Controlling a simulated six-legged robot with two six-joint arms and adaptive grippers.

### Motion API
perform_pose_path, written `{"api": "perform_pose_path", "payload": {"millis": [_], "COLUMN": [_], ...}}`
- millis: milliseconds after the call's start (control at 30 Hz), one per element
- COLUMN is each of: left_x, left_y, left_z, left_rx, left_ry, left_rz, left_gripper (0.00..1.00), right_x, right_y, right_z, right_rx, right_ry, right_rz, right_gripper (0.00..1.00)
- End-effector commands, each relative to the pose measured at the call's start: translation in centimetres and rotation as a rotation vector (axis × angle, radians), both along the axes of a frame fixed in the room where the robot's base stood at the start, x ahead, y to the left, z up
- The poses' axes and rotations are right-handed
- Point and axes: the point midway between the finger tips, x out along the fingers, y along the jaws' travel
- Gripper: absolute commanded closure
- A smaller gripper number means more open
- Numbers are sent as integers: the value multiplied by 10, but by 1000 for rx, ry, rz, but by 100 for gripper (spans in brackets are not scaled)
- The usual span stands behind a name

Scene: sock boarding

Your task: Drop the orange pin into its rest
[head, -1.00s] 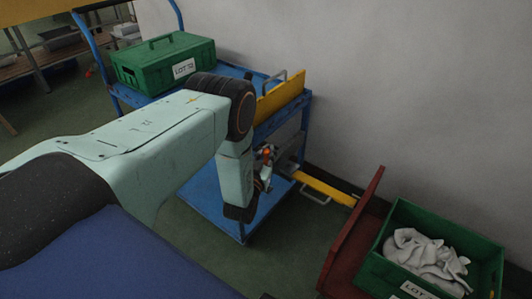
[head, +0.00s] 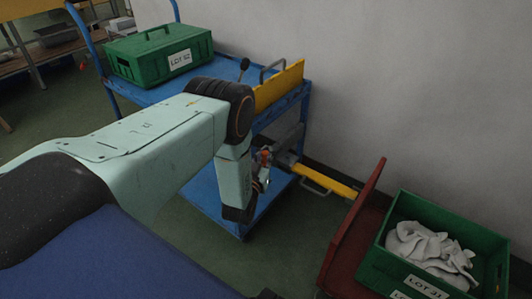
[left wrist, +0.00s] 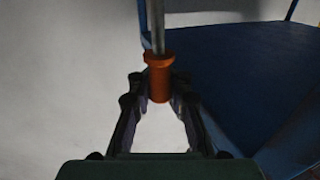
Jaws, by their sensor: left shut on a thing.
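The orange pin (left wrist: 159,77) has an orange collar and a grey shaft that runs up out of the top of the left wrist view. My left gripper (left wrist: 160,94) is shut on the orange collar. In the head view a small orange spot of the pin (head: 265,156) shows beside my left forearm, in front of the blue cart's right end. My left gripper (head: 263,172) is partly hidden there by my own arm. I cannot make out the pin's rest in either view. My right gripper is not in view.
The blue cart (head: 150,95) carries a green lidded box (head: 160,54), a black-knobbed lever (head: 244,65) and an upright yellow panel (head: 278,87). A yellow bar (head: 328,182) runs to a red panel (head: 350,225). A green crate (head: 440,222) holds grey cloth (head: 430,248).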

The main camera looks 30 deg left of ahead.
Motion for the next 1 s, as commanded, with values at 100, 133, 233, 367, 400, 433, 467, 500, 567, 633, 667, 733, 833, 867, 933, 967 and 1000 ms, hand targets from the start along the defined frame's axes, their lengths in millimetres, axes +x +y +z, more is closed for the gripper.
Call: {"api": "perform_pose_path", "payload": {"millis": [100, 133, 233, 367, 400, 433, 467, 500, 567, 633, 667, 733, 833, 867, 933, 967, 1000], "left_x": [0, 0, 0, 0, 0, 0, 0, 0, 0, 0, 0, 0, 0, 0, 0, 0, 0], "left_y": [0, 0, 0, 0, 0, 0, 0, 0, 0, 0, 0, 0, 0, 0, 0, 0, 0], "left_z": [-7, -8, -12, -18, -19, -20, -22, -23, -26, -29, -30, -33, -38, -39, -42, -43, -45], "left_rx": [0, 0, 0, 0, 0, 0, 0, 0, 0, 0, 0, 0, 0, 0, 0, 0, 0], "left_ry": [-1, -1, -1, -1, -1, -1, -1, -1, -1, -1, -1, -1, -1, -1, -1, -1, 0], "left_rz": [0, 0, 0, 0, 0, 0, 0, 0, 0, 0, 0, 0, 0, 0, 0, 0, 0], "left_gripper": [100, 100, 100, 100, 100, 100, 100, 100, 100, 100, 100, 100, 100, 100, 100, 100, 100], "right_x": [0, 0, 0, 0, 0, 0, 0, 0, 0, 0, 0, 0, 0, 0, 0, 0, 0], "right_y": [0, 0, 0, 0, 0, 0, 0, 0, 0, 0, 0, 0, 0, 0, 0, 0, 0], "right_z": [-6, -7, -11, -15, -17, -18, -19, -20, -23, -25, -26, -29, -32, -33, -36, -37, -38], "right_rx": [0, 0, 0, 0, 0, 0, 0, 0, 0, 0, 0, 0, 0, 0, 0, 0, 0], "right_ry": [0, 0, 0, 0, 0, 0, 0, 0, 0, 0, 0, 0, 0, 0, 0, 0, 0], "right_rz": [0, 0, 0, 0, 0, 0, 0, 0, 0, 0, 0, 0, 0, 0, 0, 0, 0], "right_gripper": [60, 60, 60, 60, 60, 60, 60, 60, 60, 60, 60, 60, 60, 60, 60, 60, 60]}}
